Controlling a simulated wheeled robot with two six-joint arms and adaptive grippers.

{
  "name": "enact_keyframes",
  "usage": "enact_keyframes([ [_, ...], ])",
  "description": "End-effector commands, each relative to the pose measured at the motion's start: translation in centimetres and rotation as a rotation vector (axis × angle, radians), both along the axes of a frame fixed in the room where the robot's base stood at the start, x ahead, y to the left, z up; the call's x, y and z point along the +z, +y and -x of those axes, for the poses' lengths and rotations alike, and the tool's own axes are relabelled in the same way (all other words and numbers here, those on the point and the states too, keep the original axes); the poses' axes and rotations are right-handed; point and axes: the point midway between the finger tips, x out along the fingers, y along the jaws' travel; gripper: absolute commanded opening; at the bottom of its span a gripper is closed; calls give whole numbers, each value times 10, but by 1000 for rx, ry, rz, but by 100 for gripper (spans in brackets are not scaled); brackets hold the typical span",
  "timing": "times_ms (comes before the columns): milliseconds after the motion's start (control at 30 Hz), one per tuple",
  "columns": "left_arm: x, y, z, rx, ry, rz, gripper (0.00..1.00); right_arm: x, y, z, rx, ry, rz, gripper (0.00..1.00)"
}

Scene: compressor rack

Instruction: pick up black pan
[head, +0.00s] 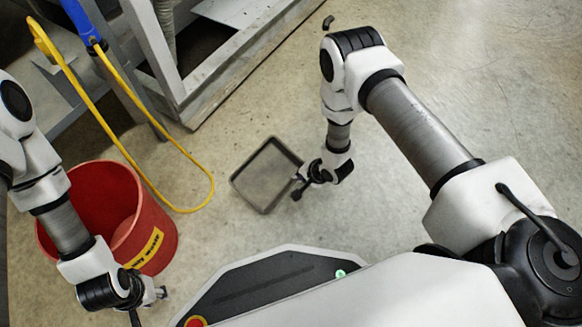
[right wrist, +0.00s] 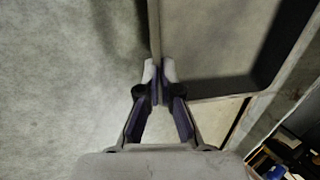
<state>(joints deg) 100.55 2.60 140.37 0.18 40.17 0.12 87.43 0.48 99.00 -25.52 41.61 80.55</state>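The black pan (head: 240,187) is a shallow rectangular tray with a thin raised rim, low over the concrete floor in the middle of the head view. My right gripper (head: 299,178) is at its right side. In the right wrist view, the fingers of my right gripper (right wrist: 158,75) are closed together with the pan's thin wall (right wrist: 154,28) between them. The pan's inside (right wrist: 215,40) lies to the right of that wall. I cannot tell whether the pan touches the floor. My left gripper (head: 161,293) is in front of the red bucket, far from the pan; its finger opening is unclear.
A red bucket (head: 82,180) with a yellow label stands at left. A yellow hose (head: 150,178) with a blue handle (head: 82,22) loops down towards the floor near the pan. A grey metal frame (head: 205,103) stands behind. Floor between pan and frame is clear.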

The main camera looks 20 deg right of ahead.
Motion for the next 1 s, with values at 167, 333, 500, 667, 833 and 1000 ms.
enact_keyframes([
  [167,14,0,1,-3,2,0,40,6,-12,18,-2,1,-1,0],
  [333,23,-1,1,-5,3,0,40,7,-23,35,-2,0,0,0],
  [500,31,-1,2,-7,4,1,40,9,-33,52,-2,1,-1,0],
  [667,39,-1,2,-8,5,1,40,11,-44,68,-2,0,0,0],
  [833,46,-1,2,-10,6,1,40,13,-54,85,-1,0,0,0],
  [1000,53,-1,2,-10,6,1,40,14,-65,101,-1,0,0,0],
])
